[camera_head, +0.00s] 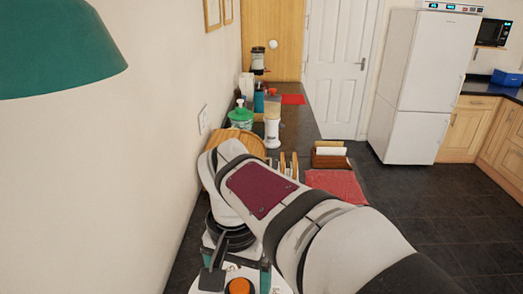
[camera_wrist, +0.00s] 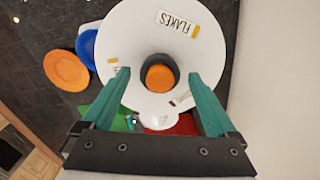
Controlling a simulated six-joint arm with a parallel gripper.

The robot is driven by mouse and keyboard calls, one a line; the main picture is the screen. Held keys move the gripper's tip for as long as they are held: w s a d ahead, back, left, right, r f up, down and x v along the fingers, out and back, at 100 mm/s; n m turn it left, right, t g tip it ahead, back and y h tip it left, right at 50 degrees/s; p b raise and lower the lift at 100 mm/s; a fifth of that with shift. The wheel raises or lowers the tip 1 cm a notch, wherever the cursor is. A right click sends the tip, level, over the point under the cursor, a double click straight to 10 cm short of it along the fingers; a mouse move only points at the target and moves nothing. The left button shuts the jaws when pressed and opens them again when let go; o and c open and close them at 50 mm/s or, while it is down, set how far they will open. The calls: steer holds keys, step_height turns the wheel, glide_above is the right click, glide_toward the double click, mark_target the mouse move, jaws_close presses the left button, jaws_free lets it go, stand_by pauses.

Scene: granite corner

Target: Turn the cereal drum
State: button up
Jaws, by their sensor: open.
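The cereal drum (camera_wrist: 135,35) is a round white body with a "FLAKES" label (camera_wrist: 177,25) near its upper right in the wrist view. Smaller labels sit further round its face. At its middle is a dark ring with an orange centre (camera_wrist: 160,77). My gripper (camera_wrist: 159,75) is open, its teal fingers on either side of that centre, with nothing held between them. I cannot tell whether the fingertips touch the drum. In the head view the drum (camera_head: 208,284) shows only partly at the bottom edge, below my gripper (camera_head: 238,272).
Orange (camera_wrist: 67,70) and blue (camera_wrist: 88,50) discs lie beside the drum. A wall runs close on the left.

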steer(key=shift+f, duration=0.35)
jaws_close()
stand_by(0.3)
